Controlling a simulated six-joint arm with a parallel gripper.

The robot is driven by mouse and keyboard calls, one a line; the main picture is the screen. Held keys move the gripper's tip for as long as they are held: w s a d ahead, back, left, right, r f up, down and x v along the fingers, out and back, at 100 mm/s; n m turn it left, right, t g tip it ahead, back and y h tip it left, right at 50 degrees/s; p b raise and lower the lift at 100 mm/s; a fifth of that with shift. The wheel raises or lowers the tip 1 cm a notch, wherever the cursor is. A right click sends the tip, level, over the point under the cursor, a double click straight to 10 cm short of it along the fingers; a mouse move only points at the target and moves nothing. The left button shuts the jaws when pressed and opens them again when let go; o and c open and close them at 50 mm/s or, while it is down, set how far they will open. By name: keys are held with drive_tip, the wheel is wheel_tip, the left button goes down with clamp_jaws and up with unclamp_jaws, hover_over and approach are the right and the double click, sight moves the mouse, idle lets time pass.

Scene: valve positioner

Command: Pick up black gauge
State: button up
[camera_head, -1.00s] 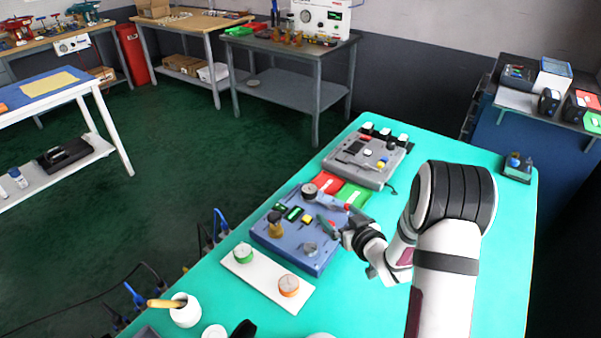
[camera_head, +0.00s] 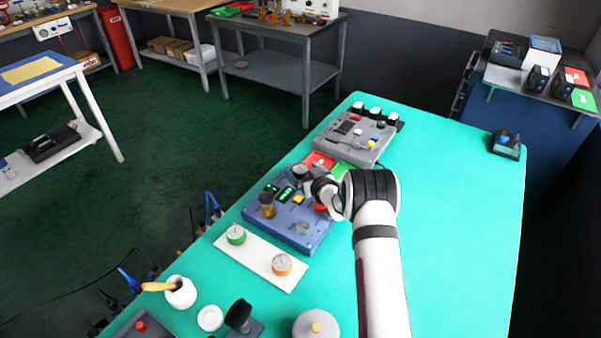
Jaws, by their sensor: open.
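The black gauge (camera_head: 300,171) is a small round dark piece at the far end of the blue panel box (camera_head: 296,235), near the red card. My gripper (camera_head: 309,183) is open, just beside and in front of the black gauge. The fingers are small and partly hidden by my wrist, so I cannot tell whether they touch the gauge. A green gauge (camera_head: 236,235) and an orange gauge (camera_head: 282,265) sit on a white tray (camera_head: 258,259) in front of the box.
A red card (camera_head: 319,159) and a green card lie behind the box. A grey panel box (camera_head: 352,138) stands further back. The teal table (camera_head: 450,220) is clear at right.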

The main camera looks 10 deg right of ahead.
clamp_jaws()
idle(0.3)
